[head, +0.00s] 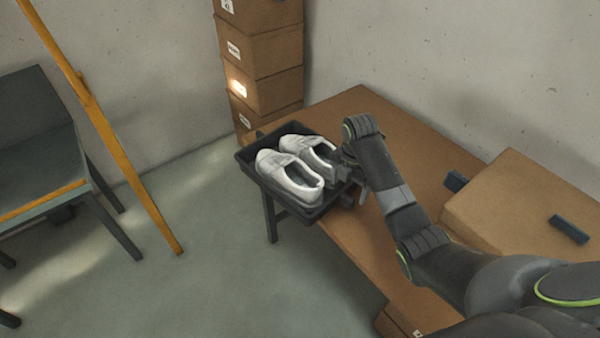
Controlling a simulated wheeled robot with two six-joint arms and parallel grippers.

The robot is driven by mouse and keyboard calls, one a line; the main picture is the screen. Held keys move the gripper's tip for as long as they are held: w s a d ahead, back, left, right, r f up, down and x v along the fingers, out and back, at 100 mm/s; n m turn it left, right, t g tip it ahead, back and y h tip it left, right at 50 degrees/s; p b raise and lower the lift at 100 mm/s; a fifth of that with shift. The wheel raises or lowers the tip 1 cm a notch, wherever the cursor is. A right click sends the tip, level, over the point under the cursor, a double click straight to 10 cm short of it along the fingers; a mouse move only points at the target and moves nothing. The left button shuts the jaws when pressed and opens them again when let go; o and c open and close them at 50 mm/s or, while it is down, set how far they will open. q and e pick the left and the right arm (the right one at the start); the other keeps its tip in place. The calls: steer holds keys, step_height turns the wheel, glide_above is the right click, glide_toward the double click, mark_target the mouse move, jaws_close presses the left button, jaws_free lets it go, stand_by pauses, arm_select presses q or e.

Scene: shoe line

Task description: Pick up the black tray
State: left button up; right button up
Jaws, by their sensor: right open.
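The black tray (246,158) is at the far left end of the wooden table in the head view, and part of it sticks out past the table's edge. A pair of white shoes (291,178) lies in it. My right gripper (353,181) is open at the tray's right end, close to the dark handle (347,199) there. The arm and gripper hide part of that end, and I cannot tell whether the fingers touch the tray. My left gripper is not in view.
The brown table (420,165) is mostly clear beyond my arm. A cardboard box (520,205) with dark handles stands at the right. Stacked boxes (262,70) stand behind the tray. A dark chair (45,150) and a yellow pole (120,155) are at the left.

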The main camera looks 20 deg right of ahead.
mark_target(346, 194)
steer(key=shift+a+f+p, duration=0.1)
steer(key=shift+f+p, duration=0.2)
steer(key=shift+f, duration=2.85)
steer(key=c, duration=1.3)
steer(key=shift+w+r, duration=0.2)
steer(key=shift+c, duration=0.2)
